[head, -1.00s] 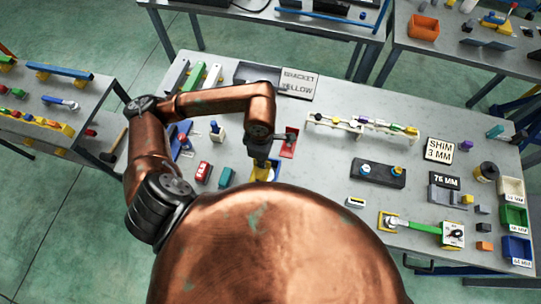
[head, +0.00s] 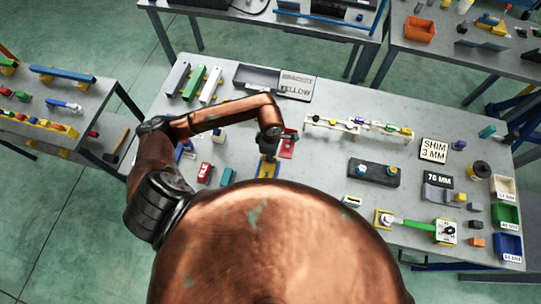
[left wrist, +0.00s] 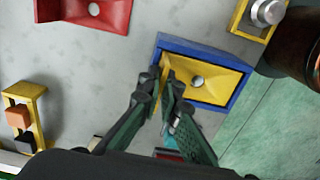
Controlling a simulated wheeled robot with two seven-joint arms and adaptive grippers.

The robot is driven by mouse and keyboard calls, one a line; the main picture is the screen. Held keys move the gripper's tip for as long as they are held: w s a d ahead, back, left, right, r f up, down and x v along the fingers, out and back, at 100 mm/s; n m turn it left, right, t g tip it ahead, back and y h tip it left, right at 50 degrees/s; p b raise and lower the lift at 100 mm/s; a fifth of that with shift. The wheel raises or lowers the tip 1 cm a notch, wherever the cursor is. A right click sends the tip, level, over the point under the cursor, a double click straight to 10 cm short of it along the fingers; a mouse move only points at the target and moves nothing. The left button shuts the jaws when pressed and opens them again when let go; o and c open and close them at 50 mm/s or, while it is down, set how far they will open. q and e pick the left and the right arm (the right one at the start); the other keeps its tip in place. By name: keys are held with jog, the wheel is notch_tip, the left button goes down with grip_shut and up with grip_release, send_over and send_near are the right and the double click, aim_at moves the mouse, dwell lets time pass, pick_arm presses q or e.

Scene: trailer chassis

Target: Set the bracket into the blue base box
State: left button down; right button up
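The blue base box (left wrist: 205,45) shows in the left wrist view as a blue rim around the yellow bracket (left wrist: 215,75). The bracket is a yellow plate with a round hole and an upright flange on its left side. It lies within the rim; I cannot tell whether it rests flat on the floor of the box. My left gripper (left wrist: 162,82) has its fingers on either side of the flange, closed on it. In the head view, the left gripper (head: 269,153) is above the yellow bracket (head: 268,169), and my own body hides the near side. My right gripper is not in view.
A red bracket-like part (head: 288,147) stands close beside the gripper. A sign reading bracket yellow (head: 297,86) lies behind, beside a grey tray (head: 256,76). A red block (head: 204,172) and a teal block (head: 226,177) lie to the left. A dark fixture (head: 373,173) stands right.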

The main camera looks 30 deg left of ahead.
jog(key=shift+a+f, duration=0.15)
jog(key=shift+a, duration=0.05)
pick_arm(q)
jog(key=shift+f, duration=0.15)
jog(key=c, duration=2.2)
grip_release()
jog(key=shift+o, duration=0.2)
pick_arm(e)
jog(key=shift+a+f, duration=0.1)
pick_arm(q)
jog(key=shift+r, duration=0.25)
notch_tip(320, 180, up, 12)
jog(key=b, duration=0.3)
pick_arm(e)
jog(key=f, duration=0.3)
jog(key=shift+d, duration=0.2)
